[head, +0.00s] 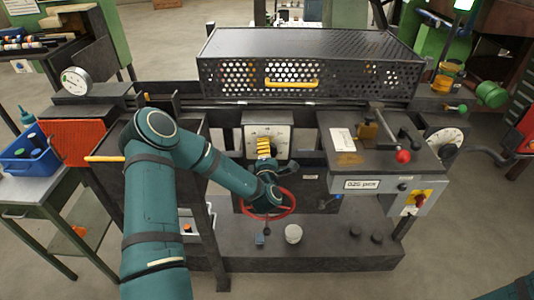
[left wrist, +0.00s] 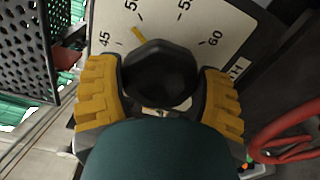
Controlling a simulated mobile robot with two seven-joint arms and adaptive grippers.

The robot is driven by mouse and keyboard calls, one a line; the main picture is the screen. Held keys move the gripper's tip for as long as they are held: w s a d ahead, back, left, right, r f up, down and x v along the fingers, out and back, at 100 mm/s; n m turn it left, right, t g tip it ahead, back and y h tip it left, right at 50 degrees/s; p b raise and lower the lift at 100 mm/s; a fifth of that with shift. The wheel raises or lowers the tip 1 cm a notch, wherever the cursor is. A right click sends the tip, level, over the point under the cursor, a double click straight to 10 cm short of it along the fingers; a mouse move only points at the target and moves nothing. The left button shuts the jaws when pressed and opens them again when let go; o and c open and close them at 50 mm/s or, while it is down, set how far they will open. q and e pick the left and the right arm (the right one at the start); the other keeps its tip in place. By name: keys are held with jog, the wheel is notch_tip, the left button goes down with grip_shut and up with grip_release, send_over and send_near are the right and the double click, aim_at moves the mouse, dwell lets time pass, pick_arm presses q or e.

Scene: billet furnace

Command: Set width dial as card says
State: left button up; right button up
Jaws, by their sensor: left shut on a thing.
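The width dial is a pale square plate (head: 281,134) on the front of the machine; it also shows in the left wrist view (left wrist: 205,22). The numbers 45 and 60 are legible there, with partly cropped ones between. My left gripper (head: 264,148) has its yellow fingers around the black knob (left wrist: 160,72), one finger on each side, and is shut on it. A yellow pointer (left wrist: 138,33) lies a little past 45. A white card (head: 342,139) lies on the right machine top; its writing is too small to read. My right gripper is out of view.
A red handwheel (head: 284,211) sits just below the dial, close to my left wrist. A perforated guard (head: 310,85) with a yellow handle stands behind. A red-knobbed lever (head: 403,156) and a control box (head: 408,197) are to the right.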

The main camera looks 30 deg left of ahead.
pick_arm(q)
jog(key=shift+f+m+b, duration=0.1)
jog(key=shift+m+b, duration=0.3)
jog(key=shift+m, duration=0.8)
jog(key=o, duration=1.1)
jog(key=shift+o, duration=0.2)
jog(key=v, duration=1.2)
jog(key=shift+s, duration=0.1)
